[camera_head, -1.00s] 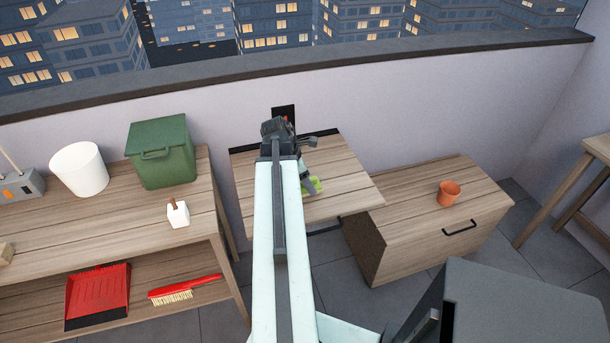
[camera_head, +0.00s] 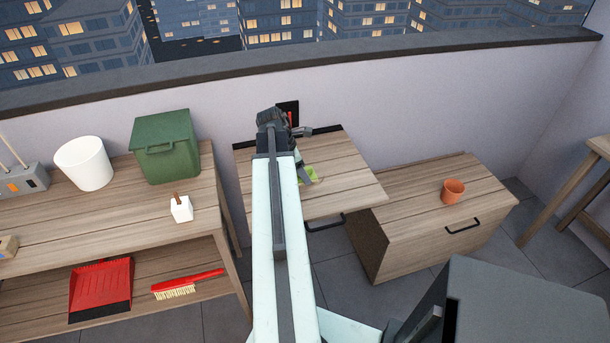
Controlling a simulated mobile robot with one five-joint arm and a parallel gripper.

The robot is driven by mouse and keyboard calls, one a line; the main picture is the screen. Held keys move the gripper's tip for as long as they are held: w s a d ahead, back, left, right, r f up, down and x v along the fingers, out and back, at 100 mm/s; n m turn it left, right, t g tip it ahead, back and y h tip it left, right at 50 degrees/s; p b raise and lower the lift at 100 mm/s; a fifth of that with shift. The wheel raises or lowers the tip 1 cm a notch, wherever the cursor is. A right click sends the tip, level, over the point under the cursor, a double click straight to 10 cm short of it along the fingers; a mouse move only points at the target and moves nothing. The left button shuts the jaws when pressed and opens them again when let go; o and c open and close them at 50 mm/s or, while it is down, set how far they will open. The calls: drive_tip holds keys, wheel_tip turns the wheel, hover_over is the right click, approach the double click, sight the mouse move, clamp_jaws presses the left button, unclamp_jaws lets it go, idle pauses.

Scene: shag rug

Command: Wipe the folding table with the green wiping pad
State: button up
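The folding table (camera_head: 345,182) is a small wooden top fixed against the wall, in the middle of the view. The green wiping pad (camera_head: 313,174) shows at its left part, partly hidden by my gripper (camera_head: 305,174). My arm reaches from the bottom of the picture over the left side of the table, and my gripper points down at the pad. The fingers are small and partly covered by the arm, so I cannot tell whether they are shut on the pad or whether the pad touches the tabletop.
A wooden chest (camera_head: 405,241) with an orange pot (camera_head: 453,190) stands right of the table. A shelf bench (camera_head: 110,222) on the left holds a green bin (camera_head: 166,150), a white bucket (camera_head: 84,163) and a small white object (camera_head: 181,209). A red dustpan (camera_head: 102,285) and brush (camera_head: 187,285) lie below.

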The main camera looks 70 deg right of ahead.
drive_tip(key=shift+w+d, duration=1.25)
drive_tip(key=shift+d, duration=0.25)
drive_tip(key=shift+w+d, duration=1.2)
drive_tip(key=shift+d, duration=0.3)
wheel_tip(320, 180, up, 6)
drive_tip(key=p, duration=0.6)
drive_tip(key=shift+r, duration=0.1)
wheel_tip(320, 180, up, 3)
drive_tip(key=p, duration=0.3)
